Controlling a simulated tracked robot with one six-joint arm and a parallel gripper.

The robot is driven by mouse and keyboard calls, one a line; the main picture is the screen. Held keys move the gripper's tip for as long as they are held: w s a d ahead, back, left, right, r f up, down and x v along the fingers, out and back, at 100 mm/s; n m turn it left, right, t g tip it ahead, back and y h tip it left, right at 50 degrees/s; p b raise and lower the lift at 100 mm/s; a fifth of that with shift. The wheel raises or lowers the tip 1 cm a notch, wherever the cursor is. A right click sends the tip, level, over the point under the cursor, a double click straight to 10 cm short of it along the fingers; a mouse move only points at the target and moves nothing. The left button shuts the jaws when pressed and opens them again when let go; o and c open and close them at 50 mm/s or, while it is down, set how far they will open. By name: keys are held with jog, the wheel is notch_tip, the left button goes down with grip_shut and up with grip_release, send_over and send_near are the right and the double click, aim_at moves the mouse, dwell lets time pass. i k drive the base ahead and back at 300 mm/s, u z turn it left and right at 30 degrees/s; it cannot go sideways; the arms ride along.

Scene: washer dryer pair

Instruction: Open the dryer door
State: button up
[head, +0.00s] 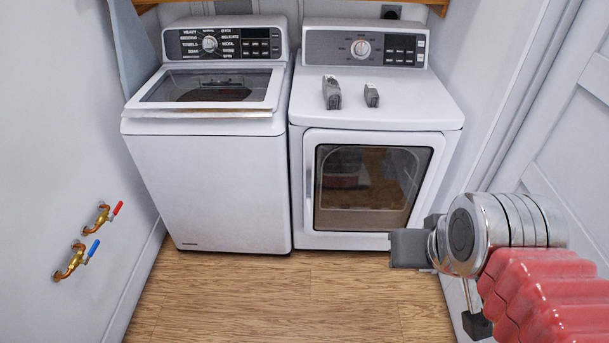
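The dryer (378,112) is the white machine on the right. Its front door (424,205) has a white frame around a dark window (372,178) and looks closed. A narrow grey handle strip (308,180) runs upright at the door's left edge. My gripper (402,248) is at the lower right of the head view, in front of the dryer and overlapping the lower right of its front in the picture. It is far to the right of the handle. Its dark grey end points left; its fingers are not distinct and nothing shows held.
A white top-loading washer (210,185) stands left of the dryer. Two small grey objects (331,92) (372,95) lie on the dryer top. Brass valves (72,260) stick out of the left wall. A white panelled door (565,130) is at right. The wooden floor (290,295) in front is clear.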

aim_at(370, 184)
jog(key=i, duration=1.05)
jog(key=u, duration=2.75)
